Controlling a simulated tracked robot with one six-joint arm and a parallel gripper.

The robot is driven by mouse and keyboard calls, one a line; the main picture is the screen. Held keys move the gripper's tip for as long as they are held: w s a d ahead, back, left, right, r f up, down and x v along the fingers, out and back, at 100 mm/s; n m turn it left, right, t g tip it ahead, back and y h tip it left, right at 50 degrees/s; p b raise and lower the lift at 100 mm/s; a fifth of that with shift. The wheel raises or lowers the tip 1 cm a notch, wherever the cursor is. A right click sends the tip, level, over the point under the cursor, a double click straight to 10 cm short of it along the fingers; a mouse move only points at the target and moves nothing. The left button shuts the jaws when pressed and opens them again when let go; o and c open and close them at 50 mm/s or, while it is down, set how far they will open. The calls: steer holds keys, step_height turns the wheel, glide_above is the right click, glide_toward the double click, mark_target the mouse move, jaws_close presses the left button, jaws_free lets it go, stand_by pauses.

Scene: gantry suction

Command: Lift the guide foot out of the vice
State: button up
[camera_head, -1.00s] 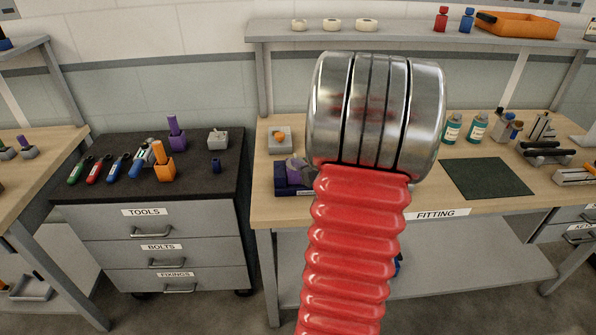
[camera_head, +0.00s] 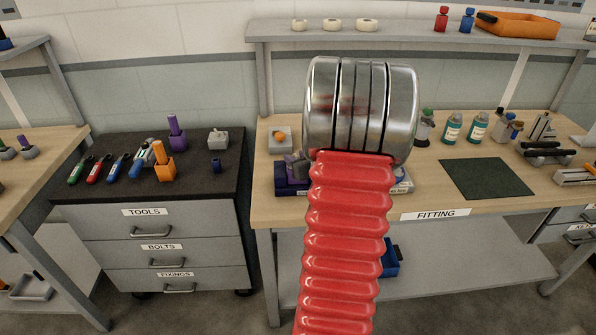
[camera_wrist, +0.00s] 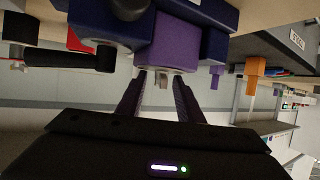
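A dark blue vice (camera_head: 286,186) stands at the left front of the fitting bench, partly hidden by my arm. In the wrist view it shows large at the top (camera_wrist: 215,42), with a purple block (camera_wrist: 180,40) between its dark blue parts. The purple block appears to be the guide foot, but I cannot be sure. My gripper (camera_wrist: 161,78) is open, its two dark fingers spread on either side of a gap just short of the purple block. A small pale piece shows in that gap. My arm hides the gripper in the head view.
A grey block with an orange knob (camera_head: 280,137) stands behind the vice. Bottles (camera_head: 453,130) and a dark green mat (camera_head: 487,178) lie to the right. A tool cabinet (camera_head: 150,195) stands left; a shelf (camera_head: 400,33) runs above the bench.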

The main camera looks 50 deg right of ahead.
steer(key=shift+c, duration=0.6)
jaws_close()
steer(key=shift+r, duration=0.1)
stand_by(0.6)
